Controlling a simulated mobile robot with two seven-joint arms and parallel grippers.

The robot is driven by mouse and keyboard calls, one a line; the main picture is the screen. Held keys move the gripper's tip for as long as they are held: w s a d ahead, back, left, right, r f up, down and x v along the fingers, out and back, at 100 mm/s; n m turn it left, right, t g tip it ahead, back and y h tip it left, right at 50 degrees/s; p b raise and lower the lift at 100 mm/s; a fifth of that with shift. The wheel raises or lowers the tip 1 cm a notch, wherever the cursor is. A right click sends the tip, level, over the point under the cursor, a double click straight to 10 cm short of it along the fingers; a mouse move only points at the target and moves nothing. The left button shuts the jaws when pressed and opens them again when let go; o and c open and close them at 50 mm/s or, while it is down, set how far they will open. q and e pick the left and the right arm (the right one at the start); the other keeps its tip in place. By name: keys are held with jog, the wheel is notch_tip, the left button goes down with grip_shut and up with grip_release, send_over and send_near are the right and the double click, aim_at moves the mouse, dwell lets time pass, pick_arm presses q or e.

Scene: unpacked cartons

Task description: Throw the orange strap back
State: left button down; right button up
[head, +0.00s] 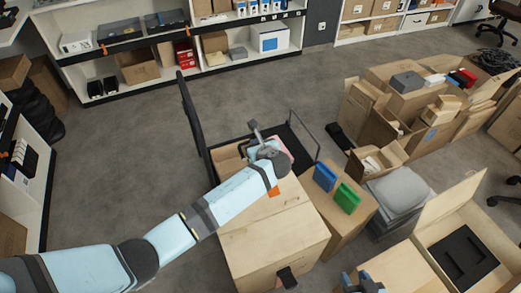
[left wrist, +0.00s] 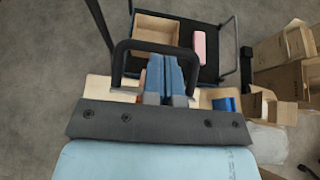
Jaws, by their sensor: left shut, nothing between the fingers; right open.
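A small orange patch (head: 273,190), which looks like part of the orange strap, lies on the large closed carton (head: 285,232), beside my left wrist. The rest of the strap is hidden or not visible. My left gripper (head: 268,148) is over the far edge of that carton, beyond the orange patch. Its blue fingers show shut and empty in the left wrist view (left wrist: 166,75). My right gripper (head: 365,284) shows only partly at the bottom edge, right of the large carton; it is open.
A blue box (head: 325,176) and a green box (head: 347,197) stand on a neighbouring carton. Filled cartons crowd the right. The left floor is clear.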

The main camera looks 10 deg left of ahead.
pick_arm(q)
jog(key=shift+w+a+f, duration=0.3)
jog(key=shift+w, duration=0.15)
jog(key=shift+w+r, duration=0.1)
